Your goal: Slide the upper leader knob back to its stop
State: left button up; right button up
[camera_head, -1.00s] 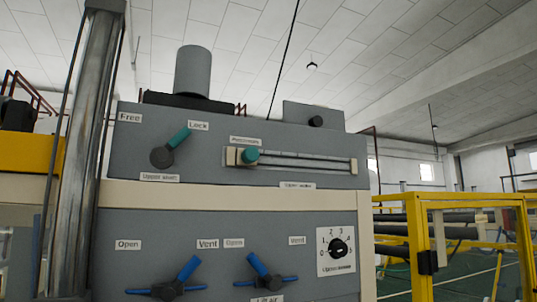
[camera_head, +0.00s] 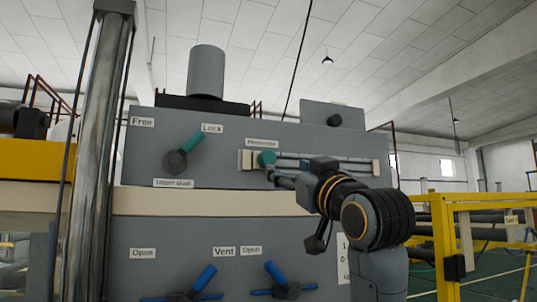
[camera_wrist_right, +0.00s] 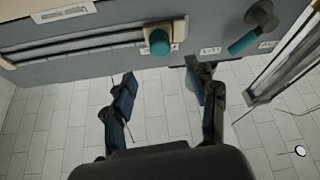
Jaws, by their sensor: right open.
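The upper leader knob (camera_head: 266,158) is a teal knob at the left end of a horizontal slot (camera_head: 330,163) in the grey panel. In the right wrist view the knob (camera_wrist_right: 160,42) shows at the right end of its slot, pictured upside down. My right gripper (camera_head: 284,174) is in front of the panel, just below and right of the knob. In the right wrist view my right gripper (camera_wrist_right: 162,72) has its two fingers spread wide, with the knob beyond their tips and nothing between them. My left gripper is out of view.
A teal-handled lever (camera_head: 183,152) marked Free and Lock sits left of the slot. Two blue-handled valves (camera_head: 198,282) (camera_head: 276,280) are lower down. A metal column (camera_head: 98,150) stands at the left, a yellow frame (camera_head: 440,240) at the right.

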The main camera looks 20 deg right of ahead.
aim_at(270, 159)
jog(key=p+x, duration=0.6)
jog(key=x, duration=0.4)
jog(key=shift+w+r, duration=0.1)
jog(key=shift+r, duration=0.15)
jog(key=shift+w, duration=0.65)
jog(key=shift+c, duration=0.4)
jog(key=shift+s, duration=0.1)
grip_shut()
